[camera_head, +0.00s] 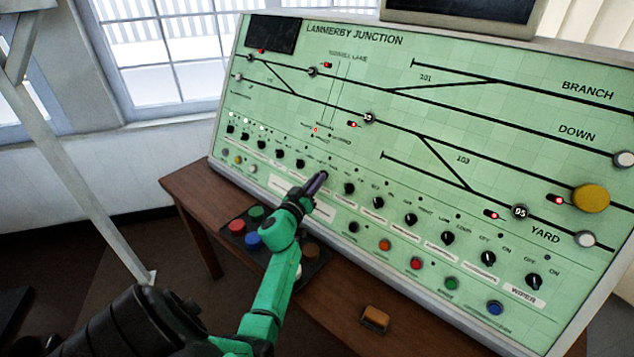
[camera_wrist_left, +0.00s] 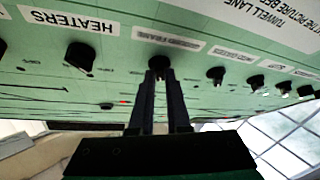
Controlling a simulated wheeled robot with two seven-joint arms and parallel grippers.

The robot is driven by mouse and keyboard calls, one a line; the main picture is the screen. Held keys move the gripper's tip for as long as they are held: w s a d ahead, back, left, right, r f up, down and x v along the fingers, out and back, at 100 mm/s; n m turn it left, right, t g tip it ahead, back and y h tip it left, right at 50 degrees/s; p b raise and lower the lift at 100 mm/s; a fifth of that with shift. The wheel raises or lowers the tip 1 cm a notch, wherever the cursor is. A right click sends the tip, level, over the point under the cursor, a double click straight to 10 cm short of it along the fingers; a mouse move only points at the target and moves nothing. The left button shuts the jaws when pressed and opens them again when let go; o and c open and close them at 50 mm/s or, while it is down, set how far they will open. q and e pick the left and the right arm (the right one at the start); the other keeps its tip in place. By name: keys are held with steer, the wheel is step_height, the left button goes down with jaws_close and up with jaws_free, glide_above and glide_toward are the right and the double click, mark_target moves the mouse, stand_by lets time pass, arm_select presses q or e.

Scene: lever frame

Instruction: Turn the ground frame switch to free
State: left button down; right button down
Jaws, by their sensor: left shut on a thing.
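A row of black rotary knobs runs along the lower part of the green signal panel (camera_head: 450,130). My left gripper (camera_head: 318,182) reaches up to this row and is shut on one black knob (camera_wrist_left: 159,62), which it mostly hides in the head view. In the left wrist view, the fingers (camera_wrist_left: 160,80) close about that knob from below. The label (camera_wrist_left: 168,40) at this knob is too blurred to read, so I cannot confirm it is the ground frame switch. The neighbouring knob (camera_wrist_left: 78,57) has a HEATERS label (camera_wrist_left: 66,20). My right gripper is not in view.
Other knobs stand close on both sides, such as one (camera_head: 349,188) just to the right. Coloured push buttons (camera_head: 416,263) line the panel's lower edge. A dark box with coloured buttons (camera_head: 253,240) and an orange block (camera_head: 376,318) are on the wooden desk (camera_head: 190,190).

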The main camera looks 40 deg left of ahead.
arm_select(q)
steer(key=m+h, duration=0.1)
steer(key=m, duration=0.1)
steer(key=m+h+b, duration=0.1)
steer(key=m, duration=0.1)
steer(key=shift+a+f+t, duration=0.15)
steer(key=shift+f+t, duration=0.05)
steer(key=shift+t, duration=0.2)
steer(key=m+h+b, duration=0.1)
steer(key=m+h, duration=0.2)
steer(key=m, duration=0.2)
steer(key=shift+a, duration=0.2)
steer(key=m+h+b, duration=0.1)
steer(key=m, duration=0.1)
steer(key=m+g+h+b, duration=0.1)
steer(key=m+h, duration=0.1)
steer(key=shift+a+m, duration=0.2)
steer(key=shift+m, duration=0.1)
steer(key=shift+r+m+g+h+b, duration=0.15)
steer(key=shift+m+g+h+b, duration=0.4)
steer(key=shift+m, duration=0.55)
steer(key=shift+r+m, duration=0.1)
steer(key=shift+m, duration=0.2)
steer(key=c, duration=0.9)
jaws_free()
steer(key=shift+w, duration=0.2)
